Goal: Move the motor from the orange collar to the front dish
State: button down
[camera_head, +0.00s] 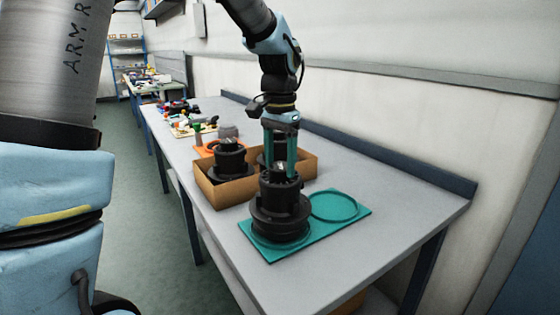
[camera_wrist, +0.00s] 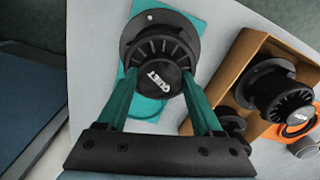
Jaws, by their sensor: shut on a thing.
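My gripper (camera_head: 280,172) points down with its teal fingers shut on the top of a black finned motor (camera_head: 281,210). The motor is upright over the nearer dish of a teal plate (camera_head: 358,211). Its wide base covers most of that dish; I cannot tell if it touches. The plate's other dish (camera_head: 333,205) is empty. The orange collar (camera_head: 203,151) is behind the cardboard box, partly hidden; its orange also shows in the wrist view (camera_wrist: 297,130).
The open cardboard box (camera_head: 237,195) stands just behind the plate, holding another black motor (camera_head: 230,162) and a dark part. A grey round part (camera_head: 228,131) and small coloured items lie farther back. The table (camera_head: 395,215) is clear right of the plate; a wall runs behind.

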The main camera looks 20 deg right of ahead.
jog(key=shift+f, duration=0.65)
dwell(1.5)
jog(key=shift+c, duration=1.4)
grip_release()
jog(key=shift+o, duration=1.4)
jog(key=shift+f, duration=0.15)
jog(key=shift+r, duration=0.2)
jog(key=shift+r+p, duration=3.05)
jog(key=shift+r, duration=0.4)
